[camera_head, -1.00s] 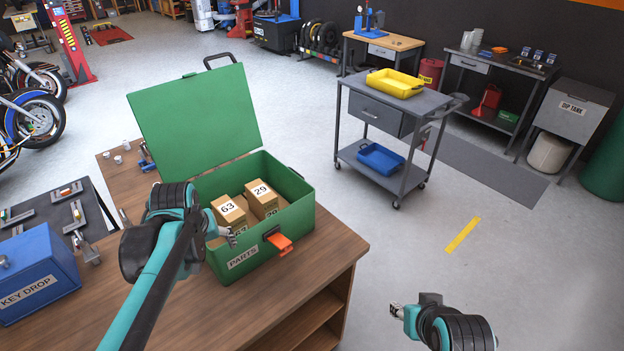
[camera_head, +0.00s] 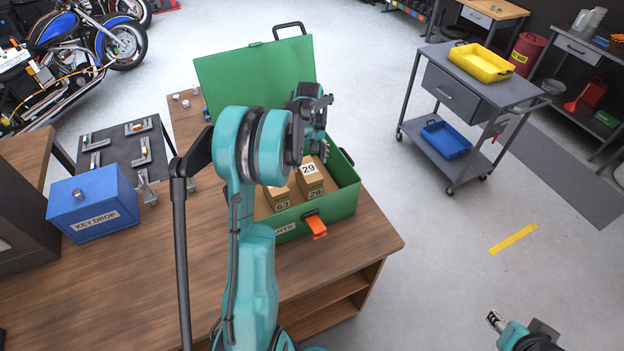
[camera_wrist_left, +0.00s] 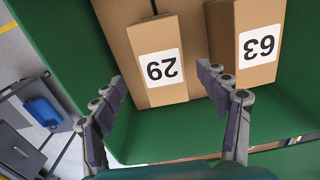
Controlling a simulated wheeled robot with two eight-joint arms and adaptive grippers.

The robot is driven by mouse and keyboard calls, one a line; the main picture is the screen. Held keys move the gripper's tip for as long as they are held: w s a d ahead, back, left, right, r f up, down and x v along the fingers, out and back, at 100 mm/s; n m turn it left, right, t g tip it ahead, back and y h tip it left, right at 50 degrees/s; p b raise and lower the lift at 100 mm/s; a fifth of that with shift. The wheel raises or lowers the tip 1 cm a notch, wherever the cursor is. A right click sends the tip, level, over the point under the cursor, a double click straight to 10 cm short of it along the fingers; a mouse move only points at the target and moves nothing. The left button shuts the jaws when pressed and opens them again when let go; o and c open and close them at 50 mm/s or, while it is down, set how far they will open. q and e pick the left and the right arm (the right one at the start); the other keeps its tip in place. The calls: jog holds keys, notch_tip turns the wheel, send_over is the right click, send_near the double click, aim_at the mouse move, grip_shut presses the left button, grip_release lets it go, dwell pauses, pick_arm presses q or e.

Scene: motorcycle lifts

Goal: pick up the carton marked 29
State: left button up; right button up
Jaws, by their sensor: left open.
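The carton marked 29 (camera_head: 316,186) stands in the open green parts box (camera_head: 343,203), to the right of the carton marked 63 (camera_head: 281,206). My left gripper (camera_head: 318,146) is above the box, over the cartons, and hides part of them in the head view. In the left wrist view the gripper (camera_wrist_left: 162,76) is open and empty, its fingers spread toward the carton marked 29 (camera_wrist_left: 163,97), with the carton marked 63 (camera_wrist_left: 259,75) beside the right finger. My right gripper (camera_head: 495,319) is low at the bottom right, away from the box; its jaws are too small to read.
The raised lid (camera_head: 250,80) stands behind my left gripper. The box has an orange latch (camera_head: 316,226) in front. A blue key drop box (camera_head: 93,207) stands on the wooden bench (camera_head: 150,275). A grey cart (camera_head: 455,92) is to the right, with open floor between.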

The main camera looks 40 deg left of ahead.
aim_at(309, 169)
pick_arm(q)
notch_tip(309, 169, down, 4)
jog(key=shift+s+r, duration=0.15)
grip_shut()
